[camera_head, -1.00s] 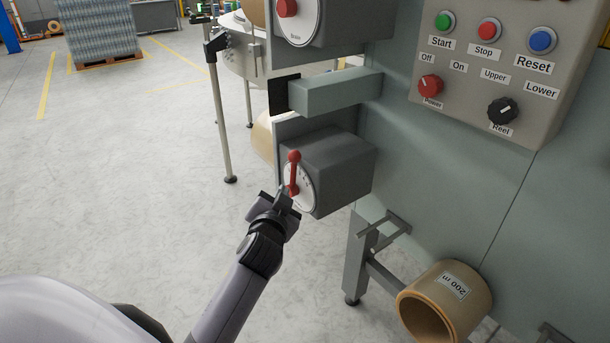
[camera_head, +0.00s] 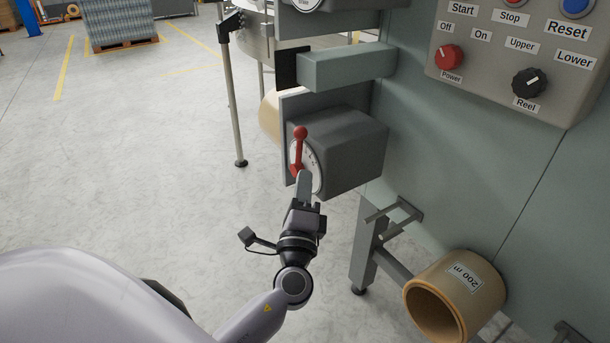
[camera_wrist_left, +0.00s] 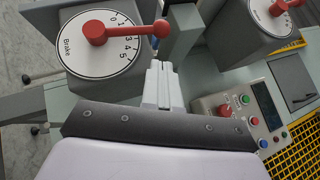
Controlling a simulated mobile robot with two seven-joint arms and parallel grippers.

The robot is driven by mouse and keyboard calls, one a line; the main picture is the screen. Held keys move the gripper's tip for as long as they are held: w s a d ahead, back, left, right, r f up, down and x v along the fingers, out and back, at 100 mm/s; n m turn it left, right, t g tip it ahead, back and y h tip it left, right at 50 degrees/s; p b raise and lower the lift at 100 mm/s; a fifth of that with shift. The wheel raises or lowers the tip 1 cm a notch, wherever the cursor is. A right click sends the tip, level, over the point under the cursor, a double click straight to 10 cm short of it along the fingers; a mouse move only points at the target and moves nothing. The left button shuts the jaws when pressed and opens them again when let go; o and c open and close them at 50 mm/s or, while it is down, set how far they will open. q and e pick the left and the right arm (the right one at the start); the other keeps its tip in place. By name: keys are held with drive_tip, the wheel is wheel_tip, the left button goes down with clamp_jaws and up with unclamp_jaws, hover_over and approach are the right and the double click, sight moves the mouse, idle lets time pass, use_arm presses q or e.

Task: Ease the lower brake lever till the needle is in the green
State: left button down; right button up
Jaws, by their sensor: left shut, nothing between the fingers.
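The lower brake dial (camera_head: 311,171) is a white disc on a grey box, with a red lever (camera_head: 300,148) whose round knob points up in the head view. In the left wrist view the dial (camera_wrist_left: 78,58) reads "Brake" with numbers round its edge, and the lever (camera_wrist_left: 130,30) reaches past the rim. My left gripper (camera_head: 304,176) is shut and empty, its tips just below the lever. In the wrist view its fingers (camera_wrist_left: 161,72) are close to the knob; I cannot tell if they touch. No needle or green band is readable. My right gripper is out of view.
The upper brake box (camera_head: 340,20) and a grey bar (camera_head: 345,68) are above. The control panel (camera_head: 500,85) is to the right. A cardboard core (camera_head: 455,295) marked "200 m" sticks out below right. The floor left of the dial is clear.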

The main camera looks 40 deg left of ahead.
sight(305, 138)
use_arm(q)
drive_tip(key=p+x, duration=0.1)
drive_tip(key=x, duration=0.7)
drive_tip(key=shift+a+p, duration=0.1)
drive_tip(key=shift+p, duration=0.25)
drive_tip(key=shift+w+a+r+n+g+p, duration=0.25)
drive_tip(key=shift+a+r+n+g+p, duration=0.3)
drive_tip(key=shift+p, duration=0.7)
drive_tip(key=shift+f, duration=0.15)
drive_tip(key=shift+d+f, duration=0.1)
